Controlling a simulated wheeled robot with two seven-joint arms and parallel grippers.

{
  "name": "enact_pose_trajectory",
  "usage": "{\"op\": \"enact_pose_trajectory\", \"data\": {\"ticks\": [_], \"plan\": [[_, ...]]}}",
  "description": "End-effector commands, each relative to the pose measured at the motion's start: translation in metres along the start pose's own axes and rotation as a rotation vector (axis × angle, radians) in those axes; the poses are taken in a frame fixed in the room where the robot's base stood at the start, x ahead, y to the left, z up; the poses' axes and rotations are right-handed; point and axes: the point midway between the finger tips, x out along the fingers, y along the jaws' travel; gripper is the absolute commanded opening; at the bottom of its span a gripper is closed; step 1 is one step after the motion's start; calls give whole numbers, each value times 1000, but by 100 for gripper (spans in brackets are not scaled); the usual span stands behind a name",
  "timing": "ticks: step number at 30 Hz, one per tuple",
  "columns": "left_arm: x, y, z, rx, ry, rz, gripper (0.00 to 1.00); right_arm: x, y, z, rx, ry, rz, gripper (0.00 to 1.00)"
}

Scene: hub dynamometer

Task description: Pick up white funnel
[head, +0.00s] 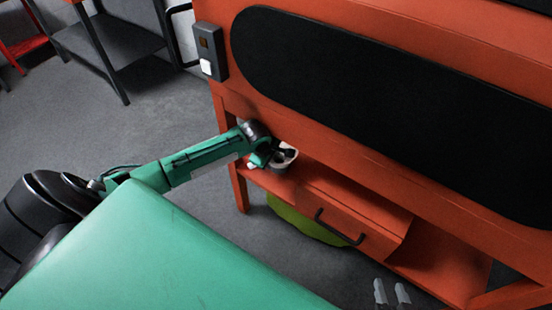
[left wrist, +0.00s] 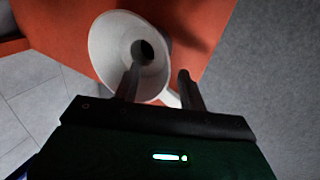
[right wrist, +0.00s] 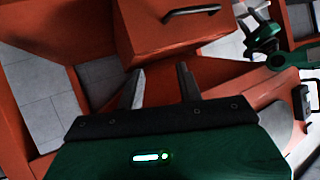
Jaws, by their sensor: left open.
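The white funnel (head: 291,154) sits on the left end of the orange workbench's lower shelf, partly hidden by my left gripper (head: 282,156). In the left wrist view the funnel (left wrist: 106,42) has its wide mouth and dark central hole facing the camera. My left gripper (left wrist: 160,82) is open. One finger overlaps the funnel's mouth and the other is outside its rim, with a small pale tab between them. I cannot tell whether either finger touches it. My right gripper (head: 391,292) is open and empty at the bottom of the head view; its spread fingers show in the right wrist view (right wrist: 162,86).
An orange drawer box (head: 350,210) with a black handle stands on the shelf right of the funnel. A green round thing (head: 305,222) is below the shelf. A large black panel (head: 380,100) is above. A dark table (head: 110,45) stands at the back left; grey floor is clear between.

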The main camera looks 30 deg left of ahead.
Motion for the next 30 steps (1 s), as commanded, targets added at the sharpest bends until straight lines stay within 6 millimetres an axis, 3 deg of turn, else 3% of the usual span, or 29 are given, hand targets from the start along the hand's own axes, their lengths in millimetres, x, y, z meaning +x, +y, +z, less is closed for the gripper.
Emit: {"op": "enact_pose_trajectory", "data": {"ticks": [9,15,26,30], "plan": [[30,-4,-2,0,1,-1,42,8,-20,-3,21,165,-50,36],[46,-4,-1,0,1,-1,42,8,-21,-21,22,283,-56,36],[50,-4,-1,1,0,-1,42,7,-22,-27,22,317,-57,36],[50,-4,-1,1,0,-1,14,7,-22,-26,22,317,-57,36]]}}
